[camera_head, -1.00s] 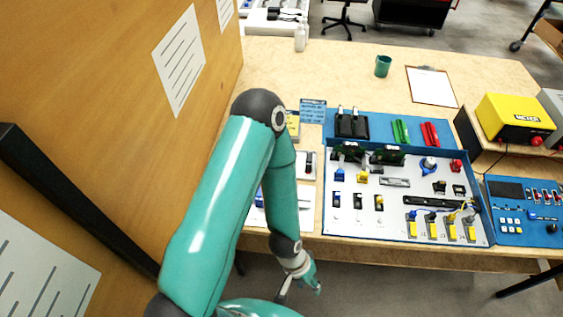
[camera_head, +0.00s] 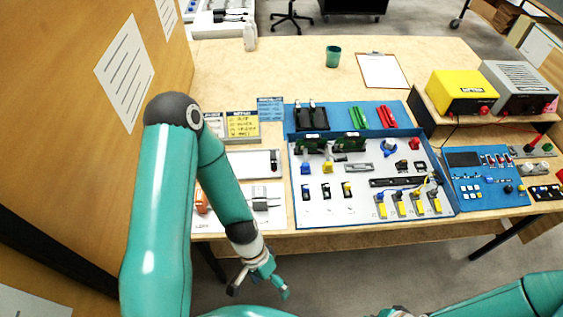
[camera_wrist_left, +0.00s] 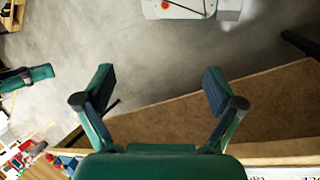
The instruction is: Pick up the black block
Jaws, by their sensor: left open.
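The black pieces do not show there. Of my right arm, a teal link shows at the head view's bottom right; its gripper is out of sight.
The blue-rimmed board (camera_head: 320,209) with switches and connectors lies near the front edge. A yellow meter (camera_head: 462,92) stands at right. A wooden panel (camera_head: 60,130) rises at left. The table's back middle is mostly clear.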

